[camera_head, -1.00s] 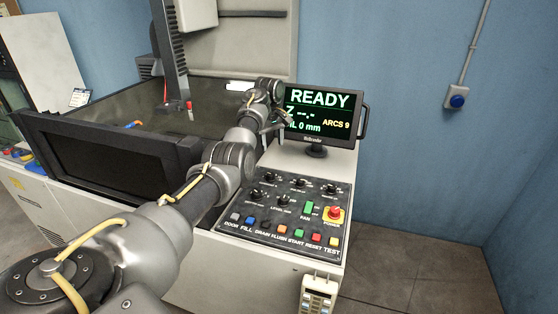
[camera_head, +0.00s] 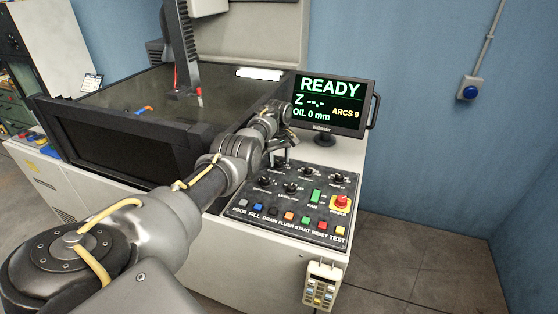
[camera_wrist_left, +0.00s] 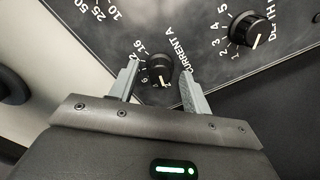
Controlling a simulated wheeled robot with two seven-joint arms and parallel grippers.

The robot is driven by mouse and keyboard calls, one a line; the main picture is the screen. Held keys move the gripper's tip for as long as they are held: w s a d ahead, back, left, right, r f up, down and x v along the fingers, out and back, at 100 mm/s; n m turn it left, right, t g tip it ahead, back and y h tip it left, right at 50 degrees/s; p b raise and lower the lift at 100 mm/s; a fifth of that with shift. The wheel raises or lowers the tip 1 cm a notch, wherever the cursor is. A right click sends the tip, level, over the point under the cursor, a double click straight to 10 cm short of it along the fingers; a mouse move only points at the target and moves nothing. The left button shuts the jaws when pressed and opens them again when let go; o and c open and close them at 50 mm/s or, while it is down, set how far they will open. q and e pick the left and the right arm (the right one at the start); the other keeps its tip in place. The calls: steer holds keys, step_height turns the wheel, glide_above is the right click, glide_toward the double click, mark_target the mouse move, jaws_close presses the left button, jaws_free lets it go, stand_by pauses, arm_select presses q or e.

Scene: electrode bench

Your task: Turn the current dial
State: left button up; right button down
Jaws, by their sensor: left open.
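The current dial (camera_wrist_left: 160,70) is a black knob with a pale pointer line and a numbered scale marked CURRENT A. In the left wrist view it sits between the two fingers of my left gripper (camera_wrist_left: 158,78), which is open, with a finger on each side. I cannot tell whether the fingers touch it. In the head view my left gripper (camera_head: 280,156) is at the far left part of the control panel (camera_head: 318,212) and largely covers the dial there. My right gripper is not in view.
A depth dial (camera_wrist_left: 250,32) is right of the current dial. Several other knobs, coloured buttons and a red power button (camera_head: 341,201) are on the panel. A READY screen (camera_head: 332,103) stands behind it. A handheld pendant (camera_head: 320,286) hangs at the front. A tank (camera_head: 120,150) is left.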

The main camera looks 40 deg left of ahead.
arm_select(q)
steer(key=shift+f, duration=0.2)
steer(key=c, duration=1)
